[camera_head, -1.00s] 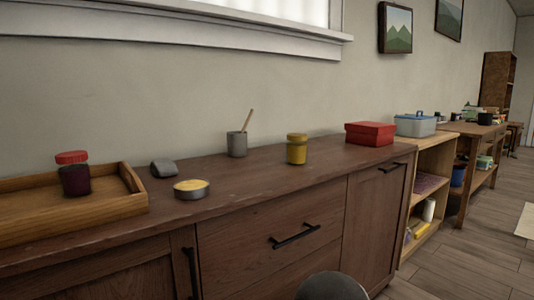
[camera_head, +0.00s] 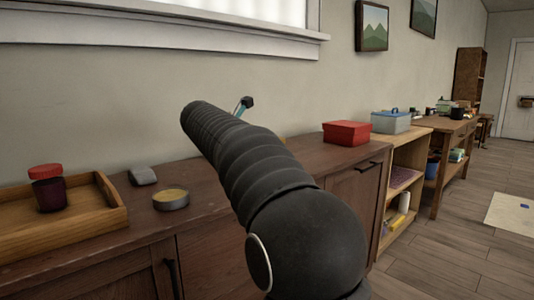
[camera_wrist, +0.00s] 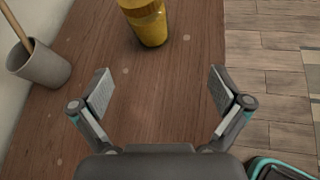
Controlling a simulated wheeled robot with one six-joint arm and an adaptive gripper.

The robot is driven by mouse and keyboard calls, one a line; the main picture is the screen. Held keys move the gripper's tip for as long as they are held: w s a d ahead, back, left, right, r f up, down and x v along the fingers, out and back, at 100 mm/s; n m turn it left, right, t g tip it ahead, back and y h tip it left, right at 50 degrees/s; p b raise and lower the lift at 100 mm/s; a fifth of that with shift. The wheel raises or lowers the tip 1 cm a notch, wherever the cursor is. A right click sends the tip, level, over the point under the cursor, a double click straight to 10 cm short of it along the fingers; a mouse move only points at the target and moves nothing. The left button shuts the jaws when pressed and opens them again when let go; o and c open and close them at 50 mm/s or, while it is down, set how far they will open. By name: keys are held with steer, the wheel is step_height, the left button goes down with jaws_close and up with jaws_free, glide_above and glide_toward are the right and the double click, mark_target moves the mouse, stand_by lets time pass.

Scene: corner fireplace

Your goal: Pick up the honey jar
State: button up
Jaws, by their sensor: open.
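The honey jar (camera_wrist: 150,27) is yellow with a yellow lid. It stands on the brown wooden counter (camera_wrist: 150,120) at the top of the wrist view, cut off by the frame's edge. My gripper (camera_wrist: 160,90) is open and empty, its two fingers spread above the counter. The jar is beyond the fingertips and apart from them, roughly in line with the gap between them. In the head view my dark arm hides nearly all of the jar and most of the gripper.
A grey cup (camera_wrist: 40,68) with a stick stands left of my gripper. On the counter are a round tin (camera_head: 171,200), a grey stone-like block (camera_head: 143,176), a red box (camera_head: 347,133) and a wooden tray (camera_head: 60,238) holding a red-lidded jar (camera_head: 48,188). Floor lies right of the counter.

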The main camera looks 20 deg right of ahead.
steer(key=shift+n+h, duration=0.4)
steer(key=shift+n, duration=0.5)
steer(key=x, duration=0.5)
steer(key=w+r+x, duration=0.1)
steer(key=x, duration=0.4)
steer(key=w+r+b+x, duration=0.1)
steer(key=x, duration=0.4)
steer(key=shift+w+a, duration=0.25)
steer(key=shift+a, duration=0.05)
steer(key=c, duration=1.4)
steer(key=shift+r, duration=0.1)
steer(key=shift+c, duration=0.9)
